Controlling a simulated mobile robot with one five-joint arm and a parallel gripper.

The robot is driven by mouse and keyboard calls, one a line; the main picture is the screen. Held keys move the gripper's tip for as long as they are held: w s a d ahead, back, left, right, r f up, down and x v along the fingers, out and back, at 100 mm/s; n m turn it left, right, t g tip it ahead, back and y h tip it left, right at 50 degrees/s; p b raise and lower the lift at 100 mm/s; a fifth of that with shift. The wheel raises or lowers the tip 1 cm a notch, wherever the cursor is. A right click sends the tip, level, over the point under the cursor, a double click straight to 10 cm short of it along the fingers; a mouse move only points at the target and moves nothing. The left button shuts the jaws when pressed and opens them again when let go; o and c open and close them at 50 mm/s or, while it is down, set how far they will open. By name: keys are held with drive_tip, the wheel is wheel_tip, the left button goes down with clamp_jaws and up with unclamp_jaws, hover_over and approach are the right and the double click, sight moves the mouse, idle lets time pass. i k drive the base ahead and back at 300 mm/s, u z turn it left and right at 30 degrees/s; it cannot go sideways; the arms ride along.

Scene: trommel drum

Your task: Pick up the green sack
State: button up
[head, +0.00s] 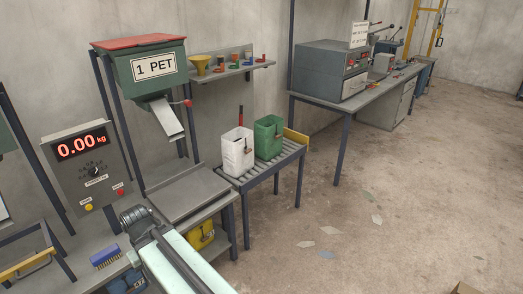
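The green sack (268,138) stands upright and open-topped on the roller table (262,174), right of the middle of the head view. A white sack (237,153) stands just left of it on the same rollers. My arm reaches in from the bottom edge, well to the left of and nearer than the green sack. The fingers of my gripper cannot be made out, and nothing is seen held.
A weighing platform (186,191) lies left of the rollers under the "1 PET" hopper (152,70). The scale display (81,146) reads 0.00 kg. A shelf (232,72) with funnels hangs behind. A bench with a grey machine (328,72) stands right. Open floor with scraps (376,219) lies right.

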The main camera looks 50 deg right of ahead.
sight(266, 148)
drive_tip(key=z, duration=0.1)
drive_tip(key=i, duration=0.5)
drive_tip(key=z, duration=1.4)
